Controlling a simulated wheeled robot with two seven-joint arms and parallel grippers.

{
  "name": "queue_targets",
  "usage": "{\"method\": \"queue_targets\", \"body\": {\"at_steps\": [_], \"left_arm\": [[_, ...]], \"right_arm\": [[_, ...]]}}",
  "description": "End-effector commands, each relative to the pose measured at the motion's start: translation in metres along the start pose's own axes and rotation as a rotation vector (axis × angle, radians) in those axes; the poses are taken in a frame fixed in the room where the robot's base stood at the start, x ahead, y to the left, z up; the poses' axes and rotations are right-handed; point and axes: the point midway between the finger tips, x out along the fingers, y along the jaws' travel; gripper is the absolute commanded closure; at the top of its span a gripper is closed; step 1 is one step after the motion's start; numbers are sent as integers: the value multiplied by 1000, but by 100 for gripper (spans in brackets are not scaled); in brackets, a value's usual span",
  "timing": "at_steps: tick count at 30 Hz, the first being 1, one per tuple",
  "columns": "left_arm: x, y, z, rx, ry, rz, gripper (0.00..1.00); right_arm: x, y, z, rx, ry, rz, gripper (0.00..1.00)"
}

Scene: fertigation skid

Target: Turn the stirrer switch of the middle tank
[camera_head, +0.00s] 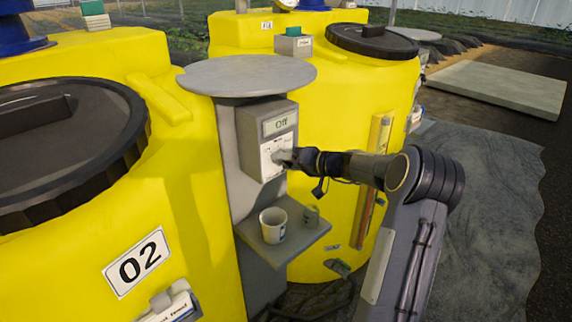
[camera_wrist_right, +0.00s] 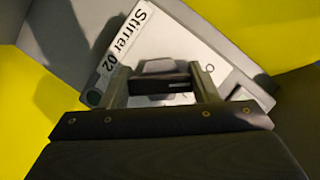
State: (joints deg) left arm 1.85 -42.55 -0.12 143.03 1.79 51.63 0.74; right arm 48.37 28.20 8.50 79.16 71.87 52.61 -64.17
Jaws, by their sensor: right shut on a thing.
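The stirrer switch box (camera_head: 266,140) is a grey box on a post between two yellow tanks, with a small display reading "Off" on top. In the right wrist view its pale faceplate (camera_wrist_right: 205,60) carries the label "Stirrer 02" and lies tilted. My right gripper (camera_head: 284,157) comes in from the right and touches the faceplate. In the right wrist view the gripper (camera_wrist_right: 162,82) is shut on the grey switch knob (camera_wrist_right: 158,66), which shows between its fingers. The tank marked 02 (camera_head: 185,215) stands at left. My left gripper does not show.
A small shelf (camera_head: 290,245) below the box holds a white cup (camera_head: 273,225) and a small grey-green item (camera_head: 311,216). A round grey plate (camera_head: 246,75) tops the post. Another yellow tank (camera_head: 345,90) stands behind. Open ground lies at right.

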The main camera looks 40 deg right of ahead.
Motion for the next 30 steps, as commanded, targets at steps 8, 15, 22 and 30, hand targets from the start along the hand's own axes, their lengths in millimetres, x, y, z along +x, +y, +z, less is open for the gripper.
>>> {"method": "queue_targets", "body": {"at_steps": [8,15,22,30], "left_arm": [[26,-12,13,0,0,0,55],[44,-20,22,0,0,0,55],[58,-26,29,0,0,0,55],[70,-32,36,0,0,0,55]], "right_arm": [[1,5,3,190,2,-79,67],[1,4,3,402,2,-167,67],[1,3,2,605,0,-251,67],[0,3,2,843,0,-349,67]]}}
